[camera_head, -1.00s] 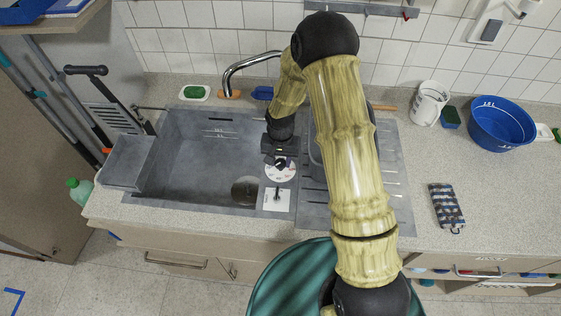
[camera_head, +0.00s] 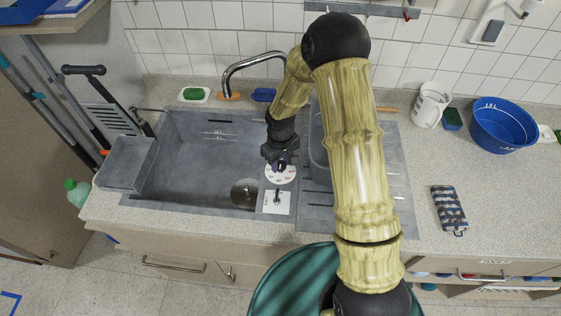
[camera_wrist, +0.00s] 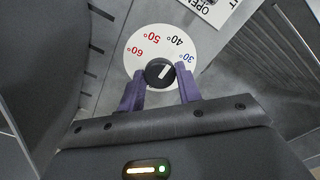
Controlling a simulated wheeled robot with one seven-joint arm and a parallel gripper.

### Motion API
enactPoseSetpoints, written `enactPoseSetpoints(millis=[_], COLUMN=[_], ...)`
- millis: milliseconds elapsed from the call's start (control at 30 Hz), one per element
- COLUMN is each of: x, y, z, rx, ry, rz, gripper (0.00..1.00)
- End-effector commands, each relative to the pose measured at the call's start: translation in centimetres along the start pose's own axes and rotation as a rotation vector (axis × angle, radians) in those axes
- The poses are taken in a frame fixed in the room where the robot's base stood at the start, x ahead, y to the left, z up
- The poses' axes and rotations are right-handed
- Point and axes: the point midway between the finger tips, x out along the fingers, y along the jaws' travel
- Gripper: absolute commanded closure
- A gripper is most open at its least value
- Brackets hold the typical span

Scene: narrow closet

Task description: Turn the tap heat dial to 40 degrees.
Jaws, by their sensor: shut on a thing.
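The tap heat dial is a white disc (camera_wrist: 139,38) with red 60° and 50°, black 40° and blue 30° marks around a black knob (camera_wrist: 160,71). The knob's white line points up and right in the wrist view, roughly toward the 40° side; its exact reading is hard to tell. My gripper (camera_wrist: 160,86) has its purple fingers on either side of the knob and is shut on it. In the head view, my gripper (camera_head: 280,164) is over the dial disc (camera_head: 280,176), hiding part of it.
A white OPEN/SHUT plate with a lever (camera_head: 277,201) sits just in front of the dial. The grey sink basin (camera_head: 190,165) is to the left, and the curved tap (camera_head: 250,60) is behind. A blue basin (camera_head: 503,125) and patterned cloth (camera_head: 449,208) lie to the right.

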Motion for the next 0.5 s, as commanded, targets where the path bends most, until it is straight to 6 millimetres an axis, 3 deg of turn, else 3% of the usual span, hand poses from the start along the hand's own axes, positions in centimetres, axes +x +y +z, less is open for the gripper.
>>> enactPoseSetpoints(millis=[500], x=[-0.13], y=[0.06], z=[-0.13], rx=[-0.034], ry=[0.004], rz=[0.001], gripper=[0.89])
